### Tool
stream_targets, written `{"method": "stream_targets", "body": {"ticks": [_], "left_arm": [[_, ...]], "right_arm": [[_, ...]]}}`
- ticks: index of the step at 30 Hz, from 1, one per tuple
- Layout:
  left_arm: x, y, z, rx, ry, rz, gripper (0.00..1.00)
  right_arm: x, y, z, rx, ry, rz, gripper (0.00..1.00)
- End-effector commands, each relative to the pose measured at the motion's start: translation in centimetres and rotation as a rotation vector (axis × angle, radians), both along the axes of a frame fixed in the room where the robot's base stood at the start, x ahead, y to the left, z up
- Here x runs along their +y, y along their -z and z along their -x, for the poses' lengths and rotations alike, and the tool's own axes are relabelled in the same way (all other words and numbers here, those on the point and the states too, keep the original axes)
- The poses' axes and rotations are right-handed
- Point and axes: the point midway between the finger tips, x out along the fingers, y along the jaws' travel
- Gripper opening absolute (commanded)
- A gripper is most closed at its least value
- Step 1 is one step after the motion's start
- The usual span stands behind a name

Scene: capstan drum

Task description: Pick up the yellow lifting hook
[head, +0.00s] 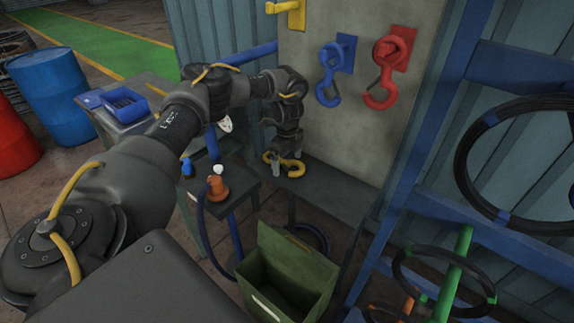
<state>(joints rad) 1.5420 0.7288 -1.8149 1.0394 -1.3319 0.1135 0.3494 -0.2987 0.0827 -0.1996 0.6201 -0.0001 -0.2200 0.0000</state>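The yellow lifting hook (294,169) lies on the dark bench (338,190) below the grey board. My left arm reaches over from the left, and my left gripper (285,160) points down right at the hook. Its fingers stand apart, with yellow showing between and beside them. They hide part of the hook, and I cannot tell whether they press on it. My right gripper is not in view.
A blue hook (328,75) and a red hook (382,85) hang on the board, beside an empty-looking yellow bracket (291,13). An open green bin (286,275) stands in front of the bench. A blue rack (440,190) with cable coils is at right.

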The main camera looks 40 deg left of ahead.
Motion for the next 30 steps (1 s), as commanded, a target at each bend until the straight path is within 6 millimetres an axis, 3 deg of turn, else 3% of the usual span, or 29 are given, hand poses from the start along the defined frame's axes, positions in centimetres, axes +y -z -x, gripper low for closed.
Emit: {"method": "stream_targets", "body": {"ticks": [2, 14, 23, 30], "left_arm": [[0.0, 0.0, 0.0, 0.000, 0.000, 0.000, 0.84], [0.0, 0.0, 0.0, 0.000, 0.000, 0.000, 0.32], [0.0, -0.4, -0.1, -0.002, 0.000, 0.001, 0.30], [-0.1, -4.1, -0.2, -0.007, 0.001, 0.001, 0.30]], "right_arm": [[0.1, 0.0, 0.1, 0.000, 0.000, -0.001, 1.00], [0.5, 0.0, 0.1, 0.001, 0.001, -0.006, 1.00], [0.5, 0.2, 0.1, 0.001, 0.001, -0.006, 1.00], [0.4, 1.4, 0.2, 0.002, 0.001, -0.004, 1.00]]}}
